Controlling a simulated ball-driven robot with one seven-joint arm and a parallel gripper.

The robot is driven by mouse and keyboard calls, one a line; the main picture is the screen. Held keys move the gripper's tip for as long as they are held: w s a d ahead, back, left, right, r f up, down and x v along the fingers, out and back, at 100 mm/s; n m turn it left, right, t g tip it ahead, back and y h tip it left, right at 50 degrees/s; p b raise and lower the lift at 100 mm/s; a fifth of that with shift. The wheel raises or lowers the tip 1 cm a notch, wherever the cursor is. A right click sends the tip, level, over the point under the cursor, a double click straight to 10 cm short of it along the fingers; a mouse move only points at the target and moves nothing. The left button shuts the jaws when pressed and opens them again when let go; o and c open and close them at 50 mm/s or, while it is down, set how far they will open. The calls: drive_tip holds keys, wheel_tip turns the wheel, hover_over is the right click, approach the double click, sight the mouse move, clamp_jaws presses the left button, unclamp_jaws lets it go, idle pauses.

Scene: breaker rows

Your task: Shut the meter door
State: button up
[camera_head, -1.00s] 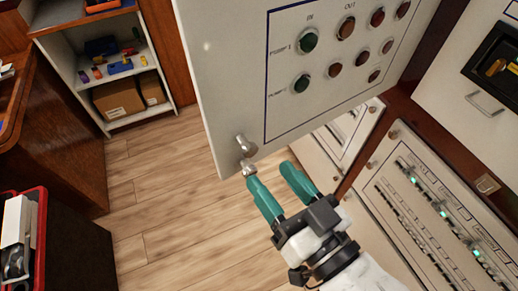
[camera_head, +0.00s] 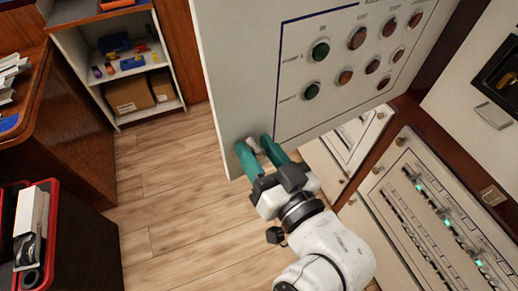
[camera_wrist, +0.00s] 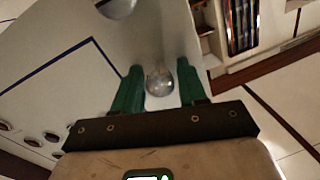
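The meter door (camera_head: 235,75) is a white panel with a blue outlined field of green and red round buttons. It stands open, swung out over the floor. A silver round knob (camera_head: 254,145) sits near its lower left corner. My gripper (camera_head: 254,148) has its two green fingers on either side of this knob.
Panels with breaker rows (camera_head: 430,205) and a white front with a handle (camera_head: 493,112) are at the right. A shelf (camera_head: 125,65) with boxes stands at the upper left, a dark cart with red trim (camera_head: 52,205) at the lower left. Wooden floor (camera_head: 165,195) is clear between.

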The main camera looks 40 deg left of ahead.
clamp_jaws()
drive_tip(key=shift+a, duration=0.1)
idle(0.3)
